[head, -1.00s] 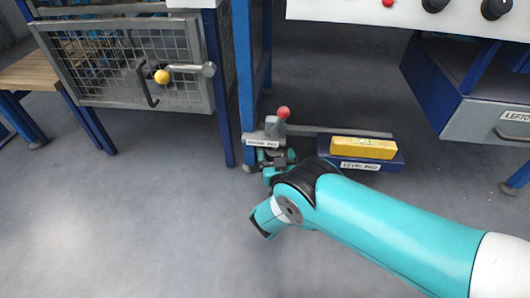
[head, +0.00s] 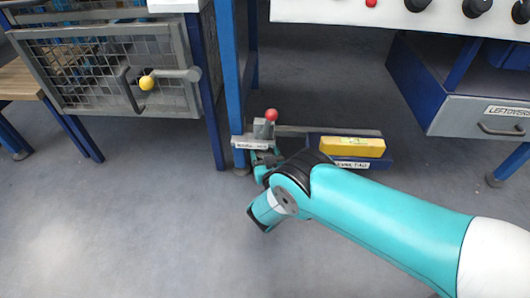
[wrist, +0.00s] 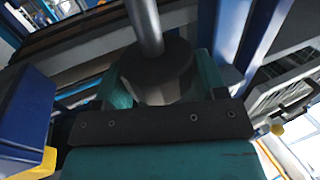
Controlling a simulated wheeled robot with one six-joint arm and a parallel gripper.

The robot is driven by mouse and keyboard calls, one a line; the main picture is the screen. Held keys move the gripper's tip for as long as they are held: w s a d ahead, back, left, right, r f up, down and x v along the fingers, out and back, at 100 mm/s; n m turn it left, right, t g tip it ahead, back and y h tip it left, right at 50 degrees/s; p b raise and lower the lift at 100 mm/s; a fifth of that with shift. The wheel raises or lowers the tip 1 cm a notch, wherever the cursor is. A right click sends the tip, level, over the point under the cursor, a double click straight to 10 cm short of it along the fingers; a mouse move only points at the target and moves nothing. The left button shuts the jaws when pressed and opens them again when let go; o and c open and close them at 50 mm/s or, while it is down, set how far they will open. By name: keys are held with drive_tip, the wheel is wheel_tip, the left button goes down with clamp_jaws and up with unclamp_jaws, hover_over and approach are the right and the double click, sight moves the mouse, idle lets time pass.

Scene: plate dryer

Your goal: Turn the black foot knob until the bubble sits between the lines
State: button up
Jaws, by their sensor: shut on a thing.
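In the wrist view the black foot knob (wrist: 158,72) sits between the two teal jaws of my gripper (wrist: 160,88), with a grey rod rising from it. My gripper is shut on the knob. In the head view my gripper (head: 262,163) is low by the foot of a blue post, and my arm largely hides the knob there. A yellow level (head: 352,147) lies on the dark blue level pad (head: 375,163) to the right. A small greenish vial shows on its top; the bubble and lines are too small to read.
A red-balled lever (head: 271,115) stands on a grey bracket just behind my gripper. A mesh cage door (head: 100,72) with a yellow knob is at left. A blue-framed drawer (head: 485,122) is at right. The floor in front is clear.

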drive_tip(key=shift+n+g+y+p, duration=0.3)
drive_tip(key=shift+n+g+y, duration=0.5)
drive_tip(key=shift+y, duration=0.6)
drive_tip(key=o, duration=0.9)
drive_tip(key=shift+d, duration=0.1)
drive_tip(key=p, duration=0.1)
drive_tip(key=s+p, duration=0.1)
drive_tip(key=p, duration=0.1)
drive_tip(key=shift+s+d+r, duration=0.25)
drive_tip(key=shift+d+r, duration=0.05)
drive_tip(key=shift+d, duration=0.05)
drive_tip(key=shift+f+p+v, duration=0.15)
drive_tip(key=shift+p+v, duration=2.5)
drive_tip(key=shift+p, duration=0.05)
drive_tip(key=shift+f+p+v, duration=0.2)
drive_tip(key=shift+p+v, duration=2.4)
drive_tip(key=shift+p, duration=0.05)
drive_tip(key=shift+f+p+v, duration=0.15)
drive_tip(key=shift+p+v, duration=2.5)
drive_tip(key=shift+p, duration=0.05)
